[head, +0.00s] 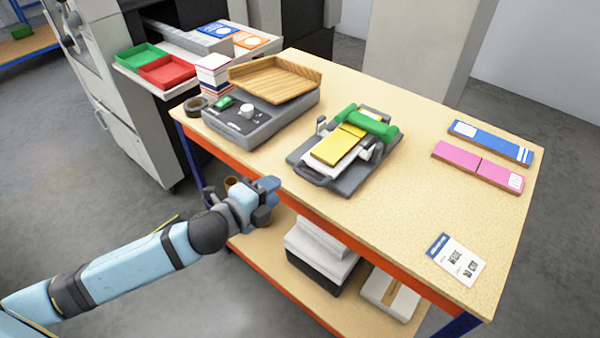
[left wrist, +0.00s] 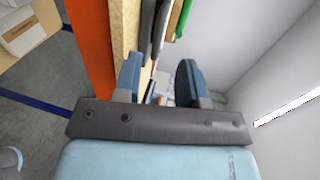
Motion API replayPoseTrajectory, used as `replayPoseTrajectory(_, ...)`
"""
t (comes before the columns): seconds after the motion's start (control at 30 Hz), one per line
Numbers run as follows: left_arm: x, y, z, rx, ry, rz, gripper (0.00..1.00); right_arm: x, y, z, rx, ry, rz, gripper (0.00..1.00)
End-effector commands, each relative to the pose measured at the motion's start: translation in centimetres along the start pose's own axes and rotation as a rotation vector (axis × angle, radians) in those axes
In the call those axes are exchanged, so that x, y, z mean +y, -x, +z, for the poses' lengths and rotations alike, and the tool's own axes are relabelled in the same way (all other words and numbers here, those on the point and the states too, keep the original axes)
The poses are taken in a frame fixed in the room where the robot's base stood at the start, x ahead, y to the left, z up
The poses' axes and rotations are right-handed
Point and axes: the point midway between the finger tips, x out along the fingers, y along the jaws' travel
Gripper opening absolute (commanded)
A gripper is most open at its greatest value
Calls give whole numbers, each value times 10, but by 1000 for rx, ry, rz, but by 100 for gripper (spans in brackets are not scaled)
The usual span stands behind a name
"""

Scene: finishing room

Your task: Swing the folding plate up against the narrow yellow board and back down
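A dark grey device (head: 347,188) lies on the worktable, with a narrow yellow board (head: 333,149) on a white layer. A green bar (head: 366,122) crosses its far end. Which part is the folding plate I cannot tell for sure; no plate stands upright against the yellow board. My left gripper (head: 268,190) is in front of the table's near edge, left of the device and apart from it. In the left wrist view the gripper (left wrist: 160,82) has its fingers apart with nothing between them. My right gripper is out of view.
On the wooden worktable (head: 420,240) a grey machine with a wooden tray (head: 275,80) stands left of the device. Blue (head: 490,142) and pink (head: 478,166) strips and a printed card (head: 456,259) lie to the right. The front middle is clear.

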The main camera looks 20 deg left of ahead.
Motion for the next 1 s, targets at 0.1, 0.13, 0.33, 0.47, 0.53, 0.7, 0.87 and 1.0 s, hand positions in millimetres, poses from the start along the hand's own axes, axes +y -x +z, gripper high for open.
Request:
replayPoseTrajectory(0.1, -2, -28, 0, -1, 1, -3, 38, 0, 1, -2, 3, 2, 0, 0)
replayPoseTrajectory(0.13, -2, -35, 0, -1, 1, -3, 38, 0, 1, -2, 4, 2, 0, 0)
replayPoseTrajectory(0.33, -1, -73, 0, -1, 1, -2, 38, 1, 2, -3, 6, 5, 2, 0)
replayPoseTrajectory(0.47, -1, -89, 0, 0, 2, -1, 38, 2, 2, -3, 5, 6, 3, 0)
replayPoseTrajectory(0.53, 0, -95, 0, 0, 2, 0, 38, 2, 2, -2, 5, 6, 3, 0)
replayPoseTrajectory(0.7, 0, -100, 0, 0, 2, 0, 38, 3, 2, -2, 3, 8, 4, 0)
replayPoseTrajectory(0.87, 0, -100, 0, 0, 2, 0, 38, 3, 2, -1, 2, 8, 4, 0)
replayPoseTrajectory(1.0, 0, -100, 0, 0, 2, 0, 17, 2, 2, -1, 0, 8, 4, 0)
